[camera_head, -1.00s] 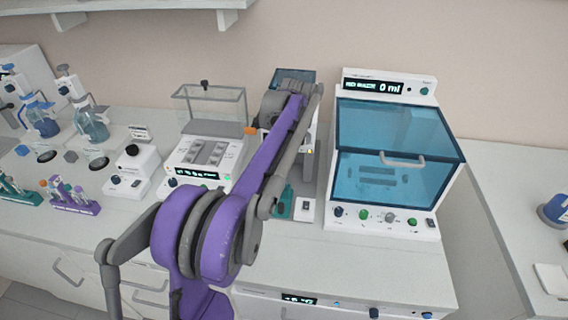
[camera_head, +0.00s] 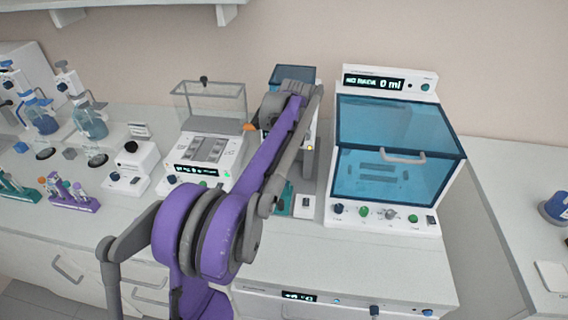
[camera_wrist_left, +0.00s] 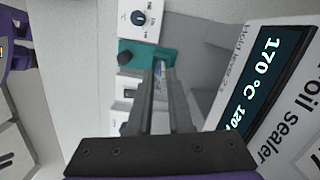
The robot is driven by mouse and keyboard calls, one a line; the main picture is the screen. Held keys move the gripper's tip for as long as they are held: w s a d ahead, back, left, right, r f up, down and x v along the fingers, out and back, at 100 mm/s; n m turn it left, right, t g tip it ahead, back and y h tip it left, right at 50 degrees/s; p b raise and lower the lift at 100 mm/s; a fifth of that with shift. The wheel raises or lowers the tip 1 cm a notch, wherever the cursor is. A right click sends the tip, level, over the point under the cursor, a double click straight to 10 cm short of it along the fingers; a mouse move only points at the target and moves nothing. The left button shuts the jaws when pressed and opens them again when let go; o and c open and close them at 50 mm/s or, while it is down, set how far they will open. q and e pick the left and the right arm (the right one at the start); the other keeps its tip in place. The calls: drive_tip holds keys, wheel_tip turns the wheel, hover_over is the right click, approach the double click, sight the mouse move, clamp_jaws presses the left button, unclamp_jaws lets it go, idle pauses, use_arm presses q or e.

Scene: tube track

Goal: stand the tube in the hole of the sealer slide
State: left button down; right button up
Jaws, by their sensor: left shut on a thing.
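My left gripper (camera_wrist_left: 160,75) shows in the left wrist view with its long grey fingers close together, shut on a small clear-bluish tube (camera_wrist_left: 159,67) that is mostly hidden between them. The teal sealer slide (camera_wrist_left: 138,47) lies just beyond the fingertips, and the tube appears over or at it. I cannot tell whether the tube is in the hole. The foil sealer (camera_wrist_left: 285,140) stands right of the fingers, its display reading 170 °C. In the head view my purple arm hides the gripper and most of the sealer; a bit of the slide (camera_head: 286,203) shows. My right gripper is not in view.
A white machine with a blue lid (camera_head: 398,150) stands close right of the sealer. A balance with a glass shield (camera_head: 205,150) stands to the left. A purple tube rack (camera_head: 75,203) and bottles are farther left. The bench's front strip is clear.

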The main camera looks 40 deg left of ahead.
use_arm(q)
drive_tip(key=shift+f, duration=0.35)
drive_tip(key=shift+f, duration=0.4)
idle(0.4)
drive_tip(key=shift+f+b, duration=0.25)
drive_tip(key=shift+b, duration=0.15)
drive_tip(key=c, duration=0.8)
unclamp_jaws()
drive_tip(key=shift+o, duration=0.2)
drive_tip(key=shift+r, duration=0.1)
wheel_tip(320, 180, up, 11)
drive_tip(key=d+p, duration=0.1)
drive_tip(key=shift+w+f, duration=0.2)
drive_tip(key=shift+w, duration=0.25)
